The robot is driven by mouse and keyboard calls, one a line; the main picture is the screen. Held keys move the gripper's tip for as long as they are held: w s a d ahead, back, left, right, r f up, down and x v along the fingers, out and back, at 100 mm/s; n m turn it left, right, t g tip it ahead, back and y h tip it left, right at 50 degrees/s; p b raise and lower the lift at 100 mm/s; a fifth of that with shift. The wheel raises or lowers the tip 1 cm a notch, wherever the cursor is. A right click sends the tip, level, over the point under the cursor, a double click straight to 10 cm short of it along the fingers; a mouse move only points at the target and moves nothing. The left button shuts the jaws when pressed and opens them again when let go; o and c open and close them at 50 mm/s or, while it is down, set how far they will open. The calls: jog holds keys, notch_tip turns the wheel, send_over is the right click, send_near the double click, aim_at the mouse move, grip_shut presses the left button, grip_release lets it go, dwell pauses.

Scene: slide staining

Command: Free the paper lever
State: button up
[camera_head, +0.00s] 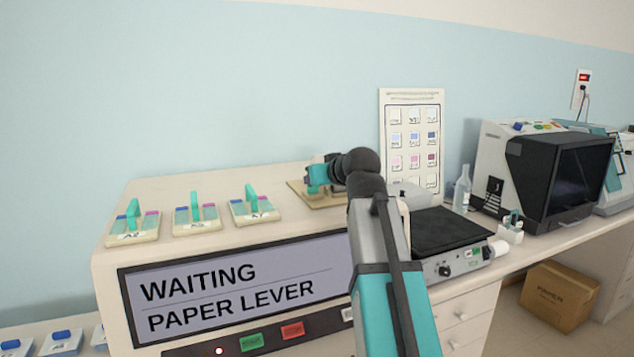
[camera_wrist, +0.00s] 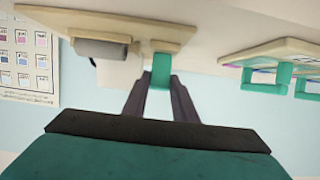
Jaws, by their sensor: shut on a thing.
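The paper lever (camera_wrist: 161,66) is a teal upright on a cream plate (camera_wrist: 60,20), beside a grey roller and white paper in the wrist view. My gripper (camera_wrist: 161,82) has its dark fingers on either side of the lever and is shut on it. In the head view the same plate (camera_head: 295,190) lies at the back right of the cream machine top, where my wrist hides much of it. The machine's screen (camera_head: 235,287) reads "WAITING PAPER LEVER".
Three plates with teal levers, one of them here (camera_head: 255,210), stand left along the machine top. A black-topped device (camera_head: 448,230), a bottle (camera_head: 462,188) and a dark-screened machine (camera_head: 565,175) stand to the right. A sample chart (camera_head: 411,100) hangs behind.

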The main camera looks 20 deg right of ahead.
jog(key=o, duration=1)
jog(key=shift+o, duration=0.2)
jog(key=b+v, duration=0.1)
jog(key=v, duration=1.2)
jog(key=shift+s+r+b, duration=0.15)
jog(key=shift+s+b, duration=0.2)
jog(key=shift+b, duration=0.05)
